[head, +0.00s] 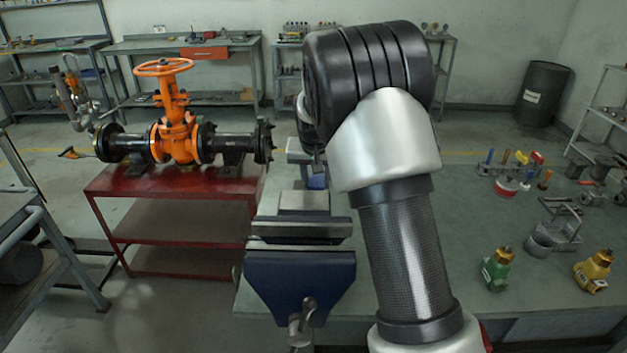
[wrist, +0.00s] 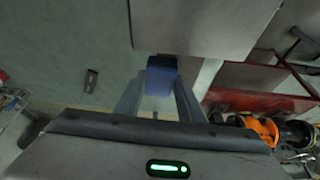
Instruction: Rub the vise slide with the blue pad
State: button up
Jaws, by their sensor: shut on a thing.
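The vise stands at the edge of the green bench in the head view, with a dark blue body (head: 300,283) and grey jaws. Its flat grey metal slide (head: 303,201) lies behind the jaws. In the wrist view, my gripper (wrist: 160,88) is shut on the blue pad (wrist: 161,76), which sits between the two fingers. The pad's far end meets the edge of a large pale grey block (wrist: 195,25), which looks like part of the vise; I cannot tell whether they touch. In the head view my arm hides most of the gripper; a small blue patch (head: 317,182) shows beside it.
An orange gate valve (head: 174,125) on black pipe stands on a red table (head: 170,185) at left. The bench right of my arm has free room.

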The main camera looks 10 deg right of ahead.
jog(key=shift+s+d, duration=0.15)
jog(key=shift+d, duration=0.3)
notch_tip(320, 180, up, 4)
jog(key=shift+a+f+p, duration=0.1)
jog(key=shift+f+p, duration=0.15)
jog(key=shift+p, duration=0.7)
jog(key=shift+r+p, duration=1.4)
jog(key=shift+r, duration=0.95)
jog(key=shift+f, duration=0.1)
